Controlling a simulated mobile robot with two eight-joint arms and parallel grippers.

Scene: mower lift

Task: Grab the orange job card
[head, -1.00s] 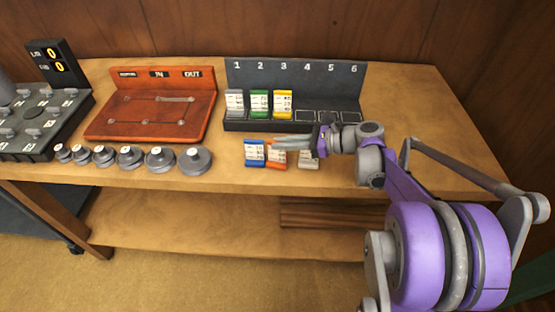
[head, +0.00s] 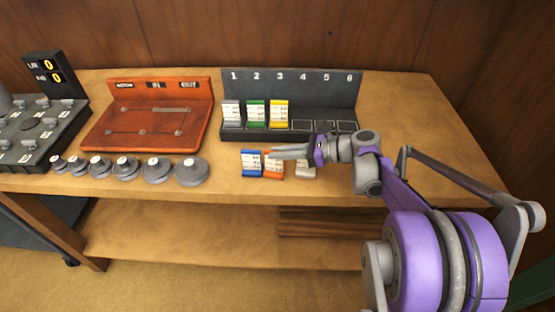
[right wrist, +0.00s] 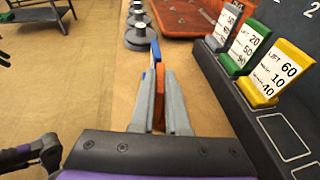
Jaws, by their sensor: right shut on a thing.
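The orange job card (head: 273,170) stands on the bench in front of the numbered rack, between a blue card (head: 251,164) and a whitish card (head: 306,171). My right gripper (head: 270,151) reaches in from the right and is shut on the upper part of the orange card. In the right wrist view the orange card (right wrist: 159,98) shows edge-on between the two grey fingers (right wrist: 160,100). The blue card (right wrist: 155,53) is just beyond the fingertips. The fingers hide part of the orange card. My left gripper is out of view.
The dark rack (head: 290,135) holds grey, green and yellow cards in slots 1 to 3; slots 4 to 6 are empty. A red board (head: 150,140), several grey weights (head: 157,172) and a dark panel with knobs (head: 35,135) are to the left. The bench's right side is clear.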

